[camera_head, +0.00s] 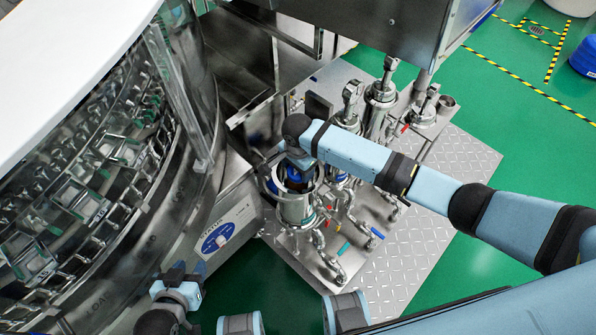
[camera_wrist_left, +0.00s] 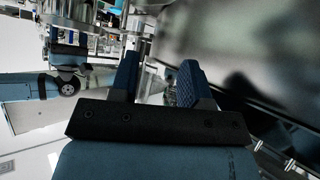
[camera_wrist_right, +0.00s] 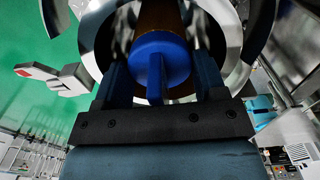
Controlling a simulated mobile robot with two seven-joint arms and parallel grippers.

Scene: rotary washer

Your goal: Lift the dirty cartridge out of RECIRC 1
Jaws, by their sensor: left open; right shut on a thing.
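A cartridge (camera_wrist_right: 159,20) with a brownish body and a round blue cap (camera_wrist_right: 176,56) shows in the right wrist view, inside the round opening of a steel housing (camera_wrist_right: 232,72). My right gripper (camera_wrist_right: 157,80) is shut on the upright blue grip of the cap. In the head view this housing (camera_head: 297,211) is the nearest of several, and my right gripper (camera_head: 290,165) is over its open top, hiding most of the cartridge. No RECIRC 1 label is readable. My left gripper (camera_head: 178,290) is at the lower left; the left wrist view shows its fingers (camera_wrist_left: 157,80) apart and empty.
Other steel housings (camera_head: 380,97) with pipes and coloured valve handles (camera_head: 376,233) stand behind on a metal plate (camera_head: 440,200). Green floor (camera_head: 520,130) is open at the right.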

